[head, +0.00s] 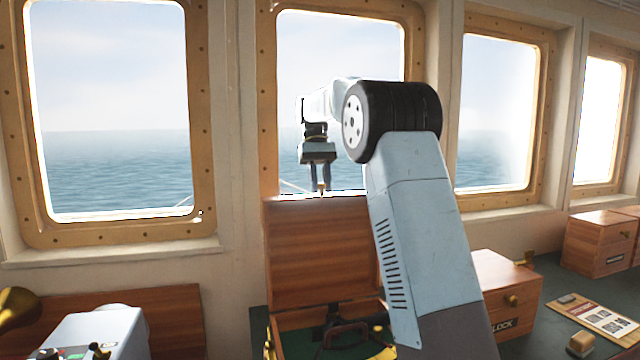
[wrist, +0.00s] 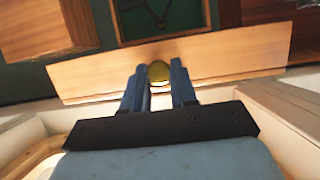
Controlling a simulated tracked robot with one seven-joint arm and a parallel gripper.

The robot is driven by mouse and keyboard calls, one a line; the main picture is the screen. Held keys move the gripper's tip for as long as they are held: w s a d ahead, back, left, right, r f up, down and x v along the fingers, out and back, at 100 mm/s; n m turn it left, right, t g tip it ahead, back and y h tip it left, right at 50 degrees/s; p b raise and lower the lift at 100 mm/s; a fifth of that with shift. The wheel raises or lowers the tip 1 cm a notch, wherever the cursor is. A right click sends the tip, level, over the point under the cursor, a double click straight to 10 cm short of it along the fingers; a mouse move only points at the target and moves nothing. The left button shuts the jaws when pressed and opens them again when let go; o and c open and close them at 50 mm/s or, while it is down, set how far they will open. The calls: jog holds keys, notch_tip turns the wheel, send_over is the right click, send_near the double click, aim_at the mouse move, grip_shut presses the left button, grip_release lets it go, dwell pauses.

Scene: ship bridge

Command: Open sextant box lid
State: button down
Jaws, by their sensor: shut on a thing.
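The wooden sextant box (head: 285,322) stands on the desk with its lid (head: 318,250) raised, standing about upright against the window wall. Inside the green-lined box a dark sextant (head: 345,330) is partly visible; my arm hides the box's right side. My gripper (head: 321,186) points down at the lid's top edge, its fingers shut on a small brass knob (head: 322,188). The open box's green interior (wrist: 190,15) shows beyond.
A wooden box with a brass knob (head: 505,285) stands right of my arm, and another wooden box (head: 598,245) farther right. A printed card (head: 600,320) and a small block (head: 580,343) lie on the green desk. A grey console (head: 95,335) is at left. Windows rise close behind the lid.

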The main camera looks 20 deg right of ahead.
jog(key=shift+w+d+f, duration=0.1)
jog(key=shift+w+f, duration=0.1)
dwell(0.3)
jog(key=c, duration=0.9)
grip_release()
jog(key=shift+r, duration=0.1)
jog(key=shift+s+r, duration=0.2)
jog(key=shift+s, duration=0.2)
jog(key=s+t, duration=0.5)
jog(key=s, duration=1.4)
jog(key=s+f+t, duration=0.1)
jog(key=s+f, duration=0.2)
jog(key=s, duration=0.3)
jog(key=s+f+t, duration=0.2)
jog(key=s+f, duration=0.2)
jog(key=s, duration=0.2)
jog(key=s+f+t, duration=0.2)
jog(key=s+f, duration=0.2)
jog(key=s, duration=0.2)
jog(key=shift+a+f, duration=0.1)
jog(key=shift+a, duration=0.1)
